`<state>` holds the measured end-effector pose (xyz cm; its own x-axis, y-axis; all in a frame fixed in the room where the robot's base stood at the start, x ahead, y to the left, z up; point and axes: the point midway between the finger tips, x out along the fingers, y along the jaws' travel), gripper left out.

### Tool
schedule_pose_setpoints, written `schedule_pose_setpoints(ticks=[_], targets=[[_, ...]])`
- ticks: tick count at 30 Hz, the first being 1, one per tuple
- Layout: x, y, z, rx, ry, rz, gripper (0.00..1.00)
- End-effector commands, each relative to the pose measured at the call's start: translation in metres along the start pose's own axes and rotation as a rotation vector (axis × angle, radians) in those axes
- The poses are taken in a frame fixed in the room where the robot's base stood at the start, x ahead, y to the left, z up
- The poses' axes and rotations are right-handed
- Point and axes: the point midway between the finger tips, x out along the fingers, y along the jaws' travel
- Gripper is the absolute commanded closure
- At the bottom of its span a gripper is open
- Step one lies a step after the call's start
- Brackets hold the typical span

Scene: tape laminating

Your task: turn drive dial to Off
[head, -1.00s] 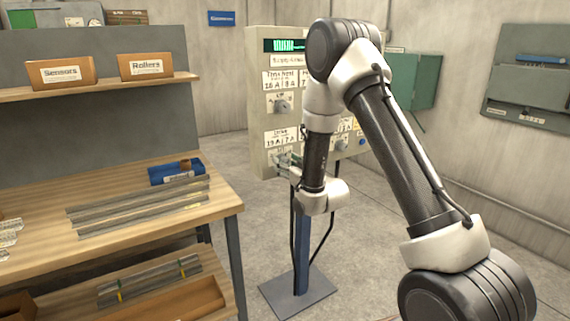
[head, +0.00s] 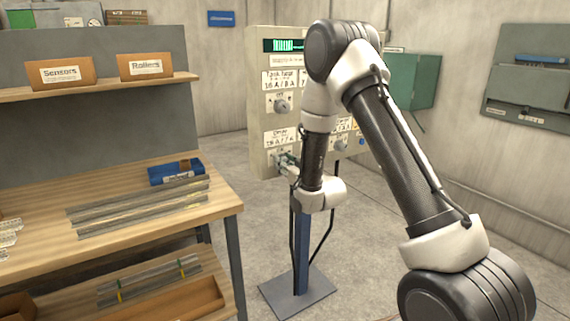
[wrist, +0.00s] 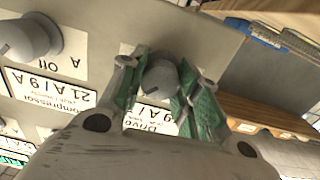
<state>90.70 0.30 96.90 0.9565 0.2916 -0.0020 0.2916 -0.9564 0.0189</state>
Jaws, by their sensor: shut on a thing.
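The control panel (head: 258,100) stands on a post at the back, with several dials and white labels on its face. The drive dial (wrist: 161,78) is a grey round knob above a label reading "Drive" upside down in the wrist view. My gripper (wrist: 163,80) has its green-padded fingers on both sides of this dial and is shut on it. In the head view my gripper (head: 284,160) reaches the panel's lower left, where the arm hides part of it. The dial's pointer setting cannot be made out.
The Compressor dial (wrist: 28,38) sits beside the gripper in the wrist view. Another dial (head: 281,105) is higher on the panel. A workbench (head: 140,245) with metal strips (head: 140,207) and a blue box (head: 175,172) stands at left. Floor between bench and post is clear.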

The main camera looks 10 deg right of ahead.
Motion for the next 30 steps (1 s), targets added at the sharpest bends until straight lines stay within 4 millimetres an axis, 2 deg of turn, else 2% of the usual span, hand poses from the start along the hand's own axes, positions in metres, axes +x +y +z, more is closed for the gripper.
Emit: schedule_pose_setpoints(ticks=[8, 21, 30], targets=[[0.0019, -0.0001, -0.0025, -0.134, 0.009, 0.000, 0.92], [0.0024, -0.0008, -0.0033, -0.499, 0.019, 0.002, 0.92], [0.0027, -0.0012, -0.0038, -0.682, 0.024, 0.003, 0.92]])
